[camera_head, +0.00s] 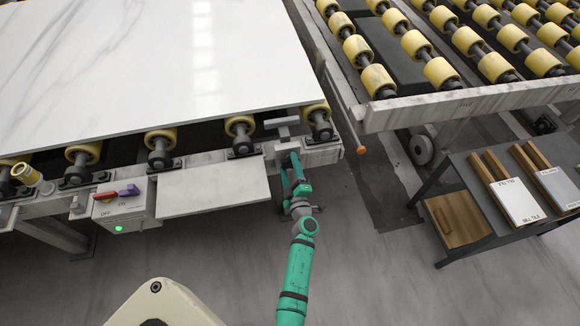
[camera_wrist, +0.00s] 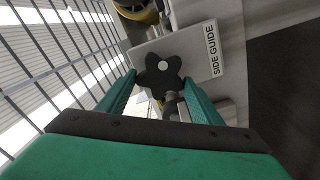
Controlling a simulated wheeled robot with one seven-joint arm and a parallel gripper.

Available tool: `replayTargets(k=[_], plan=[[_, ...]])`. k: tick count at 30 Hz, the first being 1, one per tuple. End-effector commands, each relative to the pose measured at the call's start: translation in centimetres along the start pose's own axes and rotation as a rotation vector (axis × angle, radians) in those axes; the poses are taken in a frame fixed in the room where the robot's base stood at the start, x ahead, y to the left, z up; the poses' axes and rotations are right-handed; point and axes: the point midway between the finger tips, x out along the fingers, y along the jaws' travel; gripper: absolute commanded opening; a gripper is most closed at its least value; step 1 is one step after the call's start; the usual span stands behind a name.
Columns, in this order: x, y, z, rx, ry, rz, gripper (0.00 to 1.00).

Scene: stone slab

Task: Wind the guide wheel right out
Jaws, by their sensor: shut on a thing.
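The guide wheel (camera_wrist: 152,84), a black lobed knob with a pale centre, faces me in the wrist view. It sits on a grey plate with a "SIDE GUIDE" label (camera_wrist: 212,48). The green fingers of my gripper (camera_wrist: 160,80) stand on either side of the wheel and are shut on it. In the head view my gripper (camera_head: 296,174) reaches to the side guide bracket (camera_head: 284,127) at the front right corner of the roller table. The wheel itself cannot be made out there.
A white marble slab (camera_head: 150,60) lies on the yellow rollers. A control box (camera_head: 128,208) with red and purple switches and a green light is left of my arm. A second roller table (camera_head: 470,105) is at the right. A dark side table (camera_head: 455,180) holds tile samples.

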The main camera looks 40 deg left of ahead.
Motion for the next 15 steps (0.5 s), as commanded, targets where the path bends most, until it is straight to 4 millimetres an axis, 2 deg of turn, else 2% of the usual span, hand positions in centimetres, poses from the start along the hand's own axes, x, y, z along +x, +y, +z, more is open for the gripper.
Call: replayTargets(k=[15], plan=[[0.17, -0.29, -0.15, -0.434, 0.004, 0.001, 0.37]])
